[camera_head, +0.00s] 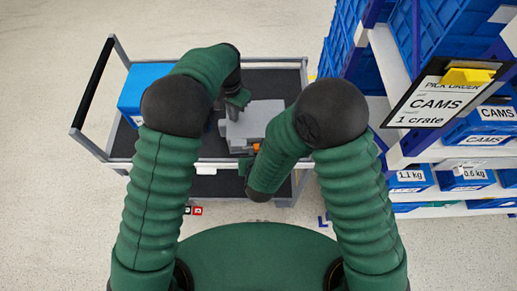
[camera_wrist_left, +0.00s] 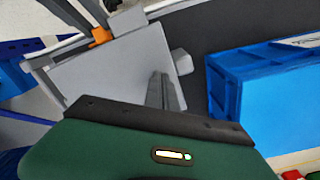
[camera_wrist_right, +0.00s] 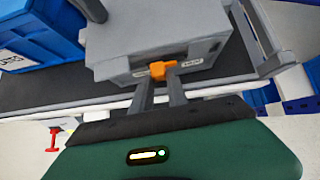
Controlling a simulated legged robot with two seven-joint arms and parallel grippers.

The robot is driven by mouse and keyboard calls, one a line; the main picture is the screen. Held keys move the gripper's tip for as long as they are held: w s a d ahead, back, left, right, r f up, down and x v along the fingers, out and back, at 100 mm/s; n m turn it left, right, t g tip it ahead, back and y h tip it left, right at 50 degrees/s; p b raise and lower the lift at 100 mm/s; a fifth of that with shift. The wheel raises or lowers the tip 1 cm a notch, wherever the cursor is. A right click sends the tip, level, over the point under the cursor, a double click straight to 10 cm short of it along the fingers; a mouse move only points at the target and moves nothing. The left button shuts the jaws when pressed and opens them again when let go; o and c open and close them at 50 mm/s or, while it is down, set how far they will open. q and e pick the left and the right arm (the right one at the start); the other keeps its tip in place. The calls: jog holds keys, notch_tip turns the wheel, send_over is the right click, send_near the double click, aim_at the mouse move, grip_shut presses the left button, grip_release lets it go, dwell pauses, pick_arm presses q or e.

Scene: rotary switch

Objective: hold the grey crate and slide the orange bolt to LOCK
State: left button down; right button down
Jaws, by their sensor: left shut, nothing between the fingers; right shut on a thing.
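The grey crate (camera_head: 262,118) sits on the cart's dark top shelf. It also shows in the left wrist view (camera_wrist_left: 112,72) and the right wrist view (camera_wrist_right: 150,30). The orange bolt (camera_wrist_right: 163,70) is on its front face, between two small labels I cannot read clearly. It shows in the left wrist view (camera_wrist_left: 100,36) too. My left gripper (camera_wrist_left: 159,76) is shut and empty, its fingertips at the crate's top near one edge; contact is unclear. My right gripper (camera_wrist_right: 160,80) is shut on the orange bolt; in the head view my arm mostly hides it.
A blue bin (camera_head: 140,88) stands left of the crate on the cart (camera_head: 185,150). A shelf rack with blue bins (camera_head: 452,40) and a pick order sign (camera_head: 435,103) stands close on the right. Pale floor is clear at the left.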

pick_arm(q)
jog(key=shift+s+f, duration=0.3)
pick_arm(e)
jog(key=shift+w+d, duration=0.1)
jog(key=shift+d, duration=1.2)
jog(key=c, duration=1.3)
grip_release()
jog(key=v, duration=0.5)
pick_arm(q)
jog(key=shift+r, duration=0.1)
jog(key=r+p, duration=0.1)
jog(key=r, duration=0.1)
jog(key=r+p, duration=0.4)
jog(key=shift+w+r, duration=0.2)
jog(key=shift+w, duration=0.05)
jog(key=shift+f, duration=0.1)
pick_arm(e)
notch_tip(320, 180, up, 5)
jog(key=shift+f, duration=0.1)
